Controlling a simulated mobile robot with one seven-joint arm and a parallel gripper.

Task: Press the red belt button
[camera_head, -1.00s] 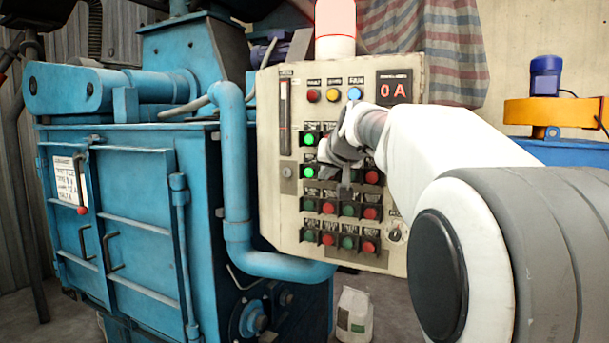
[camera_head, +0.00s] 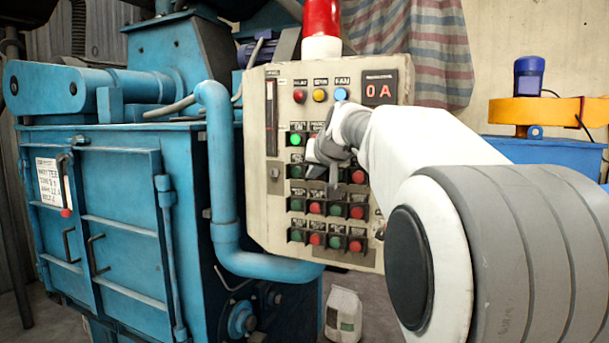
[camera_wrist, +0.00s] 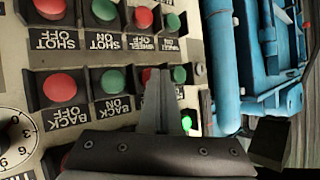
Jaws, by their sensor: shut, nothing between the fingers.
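The beige control panel (camera_head: 258,205) carries rows of red and green buttons. In the wrist view its labels are upside down. A red button (camera_wrist: 147,75), partly hidden behind my fingers, lies between a green "back on" button (camera_wrist: 112,82) and another green button (camera_wrist: 179,74). Its label is covered, so I cannot confirm it is the belt button. My gripper (camera_wrist: 155,72) is shut and empty, with its tips at or close to that red button; contact cannot be told. In the head view my gripper (camera_head: 318,167) is in front of the left-middle buttons.
A lit green button (camera_head: 296,139) is at the upper left. A red beacon (camera_head: 320,18) tops the panel and a display (camera_head: 379,88) reads "0 A". A blue pipe (camera_head: 222,180) and blue machine (camera_head: 120,190) stand left. A white container (camera_head: 343,312) is below.

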